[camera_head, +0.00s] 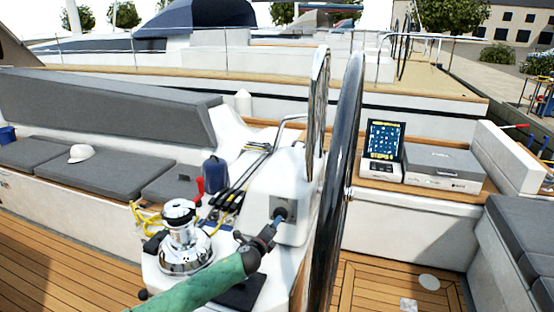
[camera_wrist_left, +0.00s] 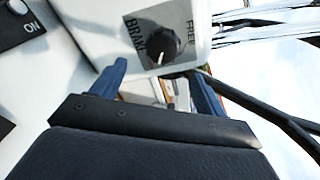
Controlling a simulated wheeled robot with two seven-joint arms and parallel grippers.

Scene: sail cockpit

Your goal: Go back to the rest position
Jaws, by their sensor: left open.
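My left gripper (camera_head: 270,226) is at the end of my green-sleeved arm, in front of the side of the white steering pedestal (camera_head: 292,180). In the left wrist view its two blue fingers (camera_wrist_left: 160,75) are open and apart, with nothing held between them. A dark round knob (camera_wrist_left: 161,45) on a grey plate marked BRAKE and FREE (camera_wrist_left: 187,22) lies just beyond the fingertips. A small white mark shows at the knob's lower edge. In the head view the plate (camera_head: 284,203) is partly covered by the gripper. My right gripper is not in view.
A large steering wheel (camera_head: 345,180) stands close right of the gripper. A chrome winch (camera_head: 185,245) stands left, beside my forearm. Black and yellow ropes (camera_head: 233,190) lie behind it. A grey-lidded box (camera_head: 441,167) sits on the far right bench. Open wooden deck (camera_head: 60,260) lies left.

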